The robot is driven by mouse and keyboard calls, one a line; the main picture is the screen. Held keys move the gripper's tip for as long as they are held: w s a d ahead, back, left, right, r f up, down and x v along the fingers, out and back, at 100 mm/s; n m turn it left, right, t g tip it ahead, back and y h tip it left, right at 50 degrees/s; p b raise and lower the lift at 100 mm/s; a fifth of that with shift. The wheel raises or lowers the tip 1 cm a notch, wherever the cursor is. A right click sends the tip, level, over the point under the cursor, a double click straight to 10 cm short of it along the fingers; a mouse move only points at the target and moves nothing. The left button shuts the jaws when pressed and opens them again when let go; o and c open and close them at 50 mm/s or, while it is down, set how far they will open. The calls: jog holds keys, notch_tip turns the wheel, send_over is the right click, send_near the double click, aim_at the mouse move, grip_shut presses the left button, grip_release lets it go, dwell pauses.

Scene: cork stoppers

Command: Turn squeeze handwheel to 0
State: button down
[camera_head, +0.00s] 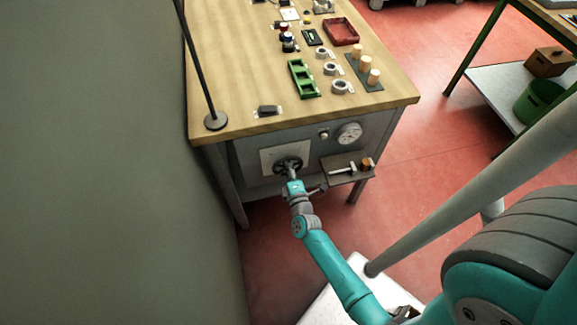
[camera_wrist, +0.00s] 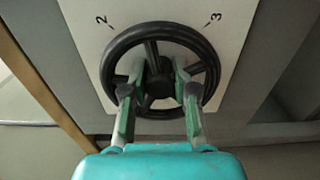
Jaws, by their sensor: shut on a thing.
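The squeeze handwheel (camera_head: 287,164) is a black spoked wheel on a pale plate (camera_head: 268,160) on the front of the wooden bench. In the wrist view, the handwheel (camera_wrist: 110,60) fills the middle, with a "2" at upper left and a "3" at upper right of the plate (camera_wrist: 228,38). One spoke points up between these marks. No 0 mark shows. My gripper (camera_head: 292,178) is at the wheel. In the wrist view, my gripper (camera_wrist: 158,72) has its two fingers on either side of the hub, shut on the handwheel. The exact contact is partly hidden.
A round gauge (camera_head: 349,133) sits right of the plate. A small shelf (camera_head: 338,178) juts out beside the handwheel, holding a T-shaped tool and a cork-like piece. The wooden bench top (camera_head: 235,60) is above. A grey surface (camera_head: 100,160) stands left.

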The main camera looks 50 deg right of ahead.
jog(key=shift+f, duration=0.1)
jog(key=c, duration=1.2)
grip_release()
jog(key=shift+s, duration=0.1)
jog(key=v, duration=1.2)
